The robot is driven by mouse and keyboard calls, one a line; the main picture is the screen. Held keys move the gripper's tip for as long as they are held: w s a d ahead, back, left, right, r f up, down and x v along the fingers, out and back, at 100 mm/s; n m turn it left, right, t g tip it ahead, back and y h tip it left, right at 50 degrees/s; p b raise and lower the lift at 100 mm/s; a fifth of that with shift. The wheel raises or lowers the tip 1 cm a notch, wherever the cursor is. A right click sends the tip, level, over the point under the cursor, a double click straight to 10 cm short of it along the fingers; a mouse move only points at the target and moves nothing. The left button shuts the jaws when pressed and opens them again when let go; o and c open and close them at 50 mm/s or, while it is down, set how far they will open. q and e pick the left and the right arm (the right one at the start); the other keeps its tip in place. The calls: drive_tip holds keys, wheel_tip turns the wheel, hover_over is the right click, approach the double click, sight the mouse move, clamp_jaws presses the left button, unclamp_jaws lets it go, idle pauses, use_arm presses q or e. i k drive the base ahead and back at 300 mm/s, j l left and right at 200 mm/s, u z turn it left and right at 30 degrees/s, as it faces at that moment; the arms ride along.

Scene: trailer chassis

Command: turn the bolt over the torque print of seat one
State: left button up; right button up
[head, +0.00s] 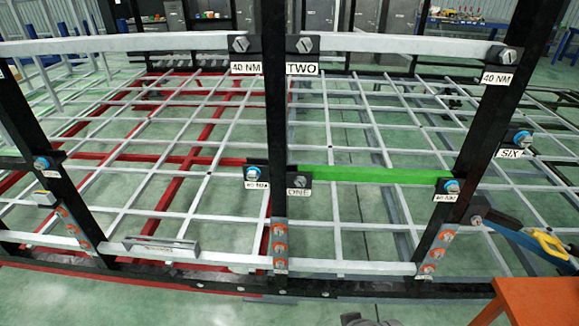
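The sign ONE (299,191) is on the central black post, below a grey bolt (299,181). Just left of it, a small torque print (256,185) sits below a blue-ringed bolt (251,173) on a black bracket at the left end of the green bar's level. The green bar (375,175) runs right from the post to another blue-ringed bolt (452,187) with its own torque print (446,198).
Sign TWO (303,69) is higher on the post. Sign SIX (510,153) is at the right. A blue tool with a yellow handle (549,244) lies at the right, near an orange surface (535,300). A grey level-like bar (160,246) rests on the lower rail.

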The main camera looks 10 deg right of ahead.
sight(451, 187)
drive_tip(key=z, duration=1.7)
